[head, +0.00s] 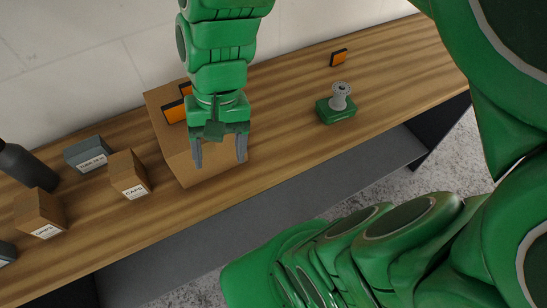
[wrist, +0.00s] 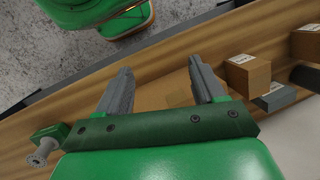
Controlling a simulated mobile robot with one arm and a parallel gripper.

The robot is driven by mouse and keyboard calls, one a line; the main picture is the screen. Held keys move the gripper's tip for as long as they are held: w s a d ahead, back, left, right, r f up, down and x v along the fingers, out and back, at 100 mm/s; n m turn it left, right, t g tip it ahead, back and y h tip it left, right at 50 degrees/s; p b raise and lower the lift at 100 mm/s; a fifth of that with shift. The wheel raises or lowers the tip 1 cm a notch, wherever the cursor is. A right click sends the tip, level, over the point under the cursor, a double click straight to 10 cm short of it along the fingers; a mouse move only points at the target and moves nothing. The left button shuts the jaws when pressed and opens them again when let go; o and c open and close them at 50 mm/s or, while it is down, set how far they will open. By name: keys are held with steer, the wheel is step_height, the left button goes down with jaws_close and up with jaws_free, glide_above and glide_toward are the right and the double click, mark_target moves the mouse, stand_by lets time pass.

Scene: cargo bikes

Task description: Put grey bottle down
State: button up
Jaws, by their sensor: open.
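A dark shape at the right edge of the wrist view (wrist: 306,77) looks like the same bottle. My gripper (head: 219,154) is open with nothing between its fingers. It hangs over the large cardboard box (head: 178,157), well to the right of the bottle. The two spread fingers also show in the wrist view (wrist: 160,72).
Small brown cartons (head: 129,175) (head: 40,212) and a grey-blue box (head: 87,153) stand between bottle and cardboard box. Orange-and-black items (head: 174,111) show at the box. A green block with a grey spool (head: 340,96) and an orange piece (head: 339,58) stand right. Bare bench (head: 285,115) lies between.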

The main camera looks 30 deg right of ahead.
steer(key=s+d+n+h, duration=0.2)
steer(key=s+d, duration=0.4)
steer(key=d, duration=0.2)
steer(key=shift+s+f, duration=0.2)
steer(key=shift+f, duration=0.15)
stand_by(0.6)
